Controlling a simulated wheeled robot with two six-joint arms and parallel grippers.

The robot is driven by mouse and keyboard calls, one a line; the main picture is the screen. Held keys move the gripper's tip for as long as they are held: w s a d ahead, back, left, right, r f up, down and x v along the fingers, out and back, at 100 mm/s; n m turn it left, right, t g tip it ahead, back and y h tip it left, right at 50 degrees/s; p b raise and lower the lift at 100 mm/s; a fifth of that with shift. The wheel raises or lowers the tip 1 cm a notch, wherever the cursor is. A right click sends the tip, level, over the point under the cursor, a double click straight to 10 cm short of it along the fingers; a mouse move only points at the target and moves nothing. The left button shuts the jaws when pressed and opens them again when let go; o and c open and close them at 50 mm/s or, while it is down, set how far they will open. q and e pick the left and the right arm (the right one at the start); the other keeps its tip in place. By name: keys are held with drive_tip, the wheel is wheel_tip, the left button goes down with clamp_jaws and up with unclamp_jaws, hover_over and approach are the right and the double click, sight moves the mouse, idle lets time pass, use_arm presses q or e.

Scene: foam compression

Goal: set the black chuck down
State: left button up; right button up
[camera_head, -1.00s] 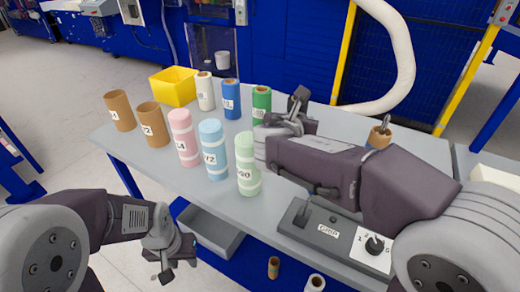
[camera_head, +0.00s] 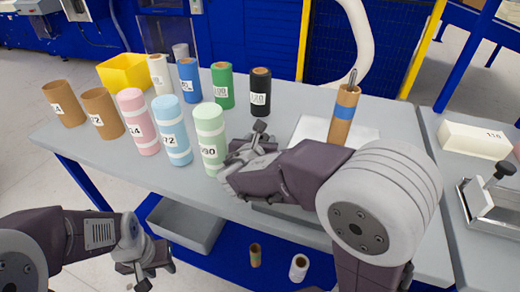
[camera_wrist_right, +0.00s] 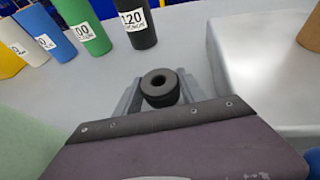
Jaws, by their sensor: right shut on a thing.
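The black chuck (camera_wrist_right: 160,88) shows in the right wrist view as a short, thick black ring with a centre hole. My right gripper (camera_wrist_right: 158,95) is shut on it, with a grey finger on each side. In the head view my right gripper (camera_head: 260,134) is over the table, right of the pale green roll and in front of the black roll.
A black roll (camera_head: 260,92) marked 120 stands beyond my right gripper, beside a green roll (camera_head: 222,86). The pale green roll (camera_head: 209,138) stands close on the left. Bare table (camera_head: 290,120) lies between.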

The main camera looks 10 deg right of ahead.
wheel_tip(320, 180, down, 2)
drive_tip(key=shift+w, duration=0.1)
use_arm(q)
drive_tip(key=shift+f, duration=0.5)
use_arm(e)
drive_tip(key=shift+f+b, duration=0.2)
drive_tip(key=shift+b, duration=0.1)
drive_tip(key=o, duration=1.4)
drive_tip(key=shift+r, duration=0.1)
use_arm(q)
drive_tip(key=shift+f, duration=0.15)
use_arm(e)
drive_tip(key=shift+r, duration=0.1)
